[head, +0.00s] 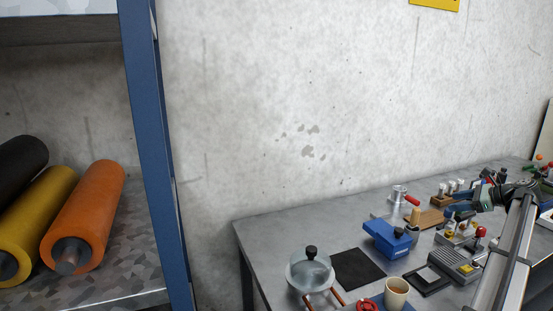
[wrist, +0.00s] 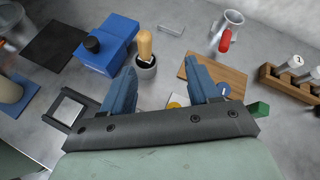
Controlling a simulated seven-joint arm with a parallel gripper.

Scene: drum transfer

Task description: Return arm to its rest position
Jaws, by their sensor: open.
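My gripper (wrist: 163,82) shows in the wrist view with its two blue fingers spread apart and nothing between them. It hangs over the grey workbench (head: 275,238). In the head view my gripper (head: 457,212) is at the right, above the bench's crowded right part, and my pale arm reaches up to it from the lower right. In the wrist view a pot with a wooden-handled tool (wrist: 146,64) and a wooden board (wrist: 226,76) lie beyond the fingertips. I cannot tell the exact height of the fingers above the bench.
A blue box (head: 387,239), a black mat (head: 357,269), a glass pot (head: 311,270) and a cup (head: 397,292) stand on the bench. Orange (head: 88,215), yellow (head: 38,218) and black (head: 20,165) rollers lie on a shelf at left, beside a blue post (head: 158,150).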

